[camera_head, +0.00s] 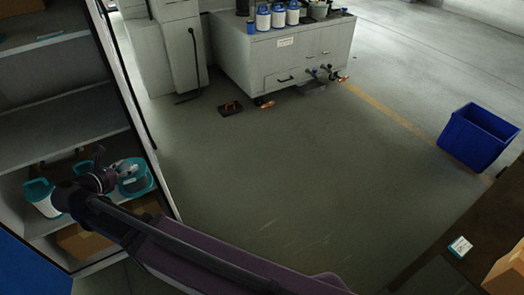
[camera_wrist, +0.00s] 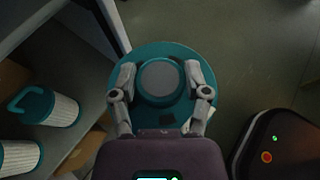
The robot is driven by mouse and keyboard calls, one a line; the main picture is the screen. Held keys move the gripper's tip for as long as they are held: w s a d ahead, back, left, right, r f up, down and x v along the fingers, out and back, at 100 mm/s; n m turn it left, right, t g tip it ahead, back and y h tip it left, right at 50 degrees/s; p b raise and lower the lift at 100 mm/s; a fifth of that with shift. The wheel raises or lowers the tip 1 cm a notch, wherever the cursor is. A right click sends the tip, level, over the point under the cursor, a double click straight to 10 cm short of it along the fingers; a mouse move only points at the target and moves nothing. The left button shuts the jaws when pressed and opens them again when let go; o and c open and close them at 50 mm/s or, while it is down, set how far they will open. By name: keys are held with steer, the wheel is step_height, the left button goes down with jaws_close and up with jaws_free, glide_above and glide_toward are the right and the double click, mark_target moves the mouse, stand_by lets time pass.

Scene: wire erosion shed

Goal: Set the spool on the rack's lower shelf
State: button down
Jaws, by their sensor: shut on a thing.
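My gripper (camera_head: 122,172) is shut on the teal spool (camera_head: 140,184) at the left of the head view. In the wrist view the spool (camera_wrist: 160,48) is a teal disc with a grey round middle, gripped between both fingers (camera_wrist: 161,82). The rack (camera_head: 66,130) stands at the left edge of the head view. Its lower shelf (camera_head: 36,228) bears a white canister with a teal handle (camera_head: 42,198). In the wrist view the spool is beside the rack's upright, with floor visible beyond it. I cannot tell its height over the shelf.
A cardboard box (camera_head: 80,241) sits low in the rack. The middle floor is clear.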

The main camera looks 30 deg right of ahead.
step_height(320, 180, down, 23)
steer(key=d+b, duration=0.2)
steer(key=b, duration=2)
steer(key=shift+w+d+f+m+g, duration=0.15)
steer(key=shift+w+f+m+g, duration=0.05)
steer(key=shift+m+g, duration=0.1)
steer(key=shift+d, duration=0.1)
